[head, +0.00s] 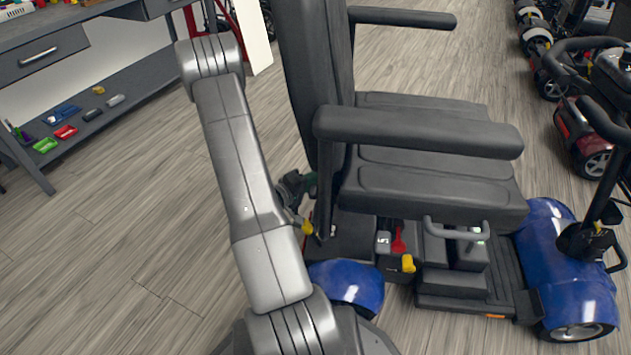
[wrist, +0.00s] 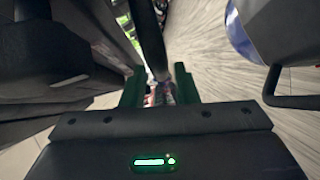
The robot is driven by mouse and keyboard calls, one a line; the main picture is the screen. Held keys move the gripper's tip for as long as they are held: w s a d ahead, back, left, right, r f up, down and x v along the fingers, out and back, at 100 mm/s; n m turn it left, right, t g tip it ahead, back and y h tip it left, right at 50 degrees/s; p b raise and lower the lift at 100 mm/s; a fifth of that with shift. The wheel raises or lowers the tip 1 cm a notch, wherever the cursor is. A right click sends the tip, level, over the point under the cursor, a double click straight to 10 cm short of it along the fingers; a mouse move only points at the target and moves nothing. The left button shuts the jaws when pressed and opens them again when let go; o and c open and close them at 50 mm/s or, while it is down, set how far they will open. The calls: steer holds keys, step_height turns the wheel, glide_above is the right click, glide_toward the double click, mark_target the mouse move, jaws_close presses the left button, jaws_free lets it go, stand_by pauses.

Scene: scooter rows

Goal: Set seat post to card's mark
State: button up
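The scooter seat (head: 435,190) is dark grey with a tall backrest and armrests. What holds it up is largely hidden below the cushion, and I cannot make out a seat post or its marks. A small grey part with a white mark (head: 383,241) sits under the seat beside a red lever (head: 398,240) and a yellow knob (head: 407,264). I cannot tell whether it is the card. My gripper (wrist: 158,95) is beside the backrest's lower end, partly hidden by my arm in the head view. Its green fingers are apart. A black bar (wrist: 148,38) shows beyond and between them; contact is unclear.
Blue fenders (head: 567,265) cover the scooter's wheels. Another yellow knob (head: 308,228) is close to my gripper. A grey workbench (head: 75,45) with a lower shelf of small coloured parts stands left. More scooters line the right side. The wood floor at left is clear.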

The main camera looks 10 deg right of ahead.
steer(key=shift+w+d, duration=0.1)
steer(key=shift+d, duration=0.05)
jaws_close()
step_height(320, 180, up, 3)
steer(key=p, duration=0.3)
steer(key=shift+w, duration=0.1)
jaws_free()
steer(key=shift+r, duration=0.1)
